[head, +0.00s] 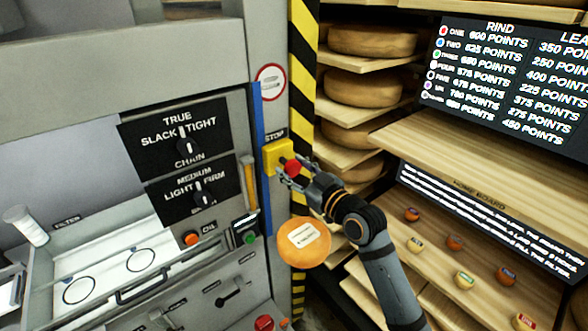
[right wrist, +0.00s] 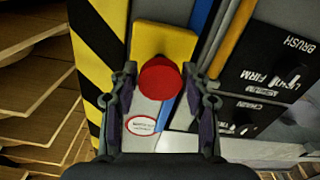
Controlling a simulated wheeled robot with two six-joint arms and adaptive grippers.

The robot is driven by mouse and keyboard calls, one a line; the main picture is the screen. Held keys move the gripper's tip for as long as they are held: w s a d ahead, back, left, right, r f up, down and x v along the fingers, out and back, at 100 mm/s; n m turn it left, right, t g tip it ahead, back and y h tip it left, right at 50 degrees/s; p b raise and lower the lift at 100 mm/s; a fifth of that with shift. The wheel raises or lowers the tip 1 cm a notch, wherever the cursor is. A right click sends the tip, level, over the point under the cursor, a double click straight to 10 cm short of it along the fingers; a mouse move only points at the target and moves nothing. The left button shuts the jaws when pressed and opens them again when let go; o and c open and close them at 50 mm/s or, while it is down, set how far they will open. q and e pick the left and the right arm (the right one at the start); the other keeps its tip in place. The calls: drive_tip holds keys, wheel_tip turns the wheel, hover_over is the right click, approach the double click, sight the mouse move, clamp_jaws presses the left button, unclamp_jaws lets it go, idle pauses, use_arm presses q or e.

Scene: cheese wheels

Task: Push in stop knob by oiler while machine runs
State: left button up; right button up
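The red stop knob (head: 292,168) sits on a yellow box (head: 274,154) under the word STOP, at the machine's right edge. In the right wrist view the knob (right wrist: 160,78) stands out from the yellow box (right wrist: 166,40). My right gripper (head: 287,178) is at the knob. In the right wrist view its fingers (right wrist: 158,74) are spread on either side of the knob, with nothing gripped. I cannot tell whether they touch it. An orange-red button (head: 191,238) is labelled OIL on the machine's lower panel. My left gripper is not in view.
A blue strip and an amber tube (head: 249,184) run beside the box. A black-and-yellow striped post (head: 302,70) stands right of it. Shelves with cheese wheels (head: 362,87) are behind. An orange disc with a label (head: 304,243) is below my right gripper. A green button (head: 249,238) is nearby.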

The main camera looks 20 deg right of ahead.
sight(295, 170)
clamp_jaws()
drive_tip(key=shift+w+a+b, duration=0.25)
drive_tip(key=shift+w+b, duration=0.35)
drive_tip(key=shift+w, duration=0.2)
drive_tip(key=shift+o, duration=1)
unclamp_jaws()
drive_tip(key=shift+r, duration=0.1)
drive_tip(key=o, duration=0.3)
drive_tip(key=shift+w+a, duration=0.1)
drive_tip(key=shift+w, duration=0.05)
drive_tip(key=v, duration=0.7)
drive_tip(key=shift+s, duration=0.25)
